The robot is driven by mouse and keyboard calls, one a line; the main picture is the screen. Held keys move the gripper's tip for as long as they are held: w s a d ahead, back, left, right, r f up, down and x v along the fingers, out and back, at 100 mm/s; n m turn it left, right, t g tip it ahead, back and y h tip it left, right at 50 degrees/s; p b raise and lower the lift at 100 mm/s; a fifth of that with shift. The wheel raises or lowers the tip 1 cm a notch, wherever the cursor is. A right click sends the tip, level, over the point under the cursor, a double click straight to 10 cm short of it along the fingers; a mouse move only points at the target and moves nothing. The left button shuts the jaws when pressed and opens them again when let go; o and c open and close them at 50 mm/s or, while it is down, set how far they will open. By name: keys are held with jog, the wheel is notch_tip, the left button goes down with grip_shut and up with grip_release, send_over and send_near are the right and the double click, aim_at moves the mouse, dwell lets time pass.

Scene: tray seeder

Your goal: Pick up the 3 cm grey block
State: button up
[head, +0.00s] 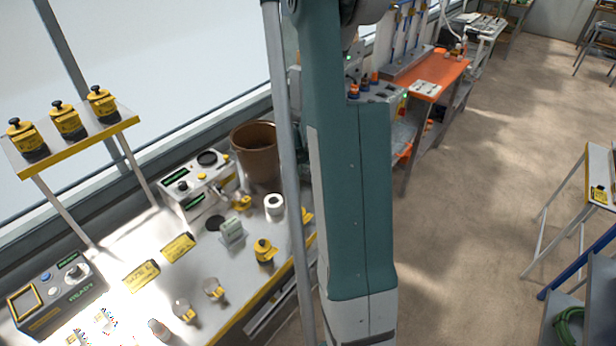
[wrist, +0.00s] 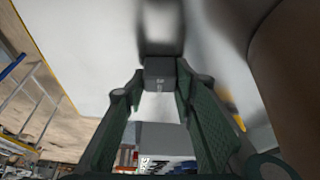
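In the wrist view the small grey block (wrist: 159,73), with a printed mark on its near face, is at the ends of my gripper's fingers. My gripper (wrist: 162,82) has dark green fingers, one at each side of the block; both tips appear to touch it, so it looks shut on the block. I cannot tell whether the block rests on the pale surface or is just off it. In the head view neither the block nor my gripper shows; my teal arm covers the middle of the picture.
A brown pot (head: 255,164) stands at the back of the bench; a large brown surface also fills the wrist view's right side (wrist: 288,70). A white roll (head: 274,204), a yellow-topped weight (head: 264,251) and a control box (head: 199,184) crowd the bench.

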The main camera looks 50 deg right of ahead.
jog(key=shift+c, duration=0.7)
jog(key=shift+r+p, duration=0.8)
jog(key=shift+r, duration=4.2)
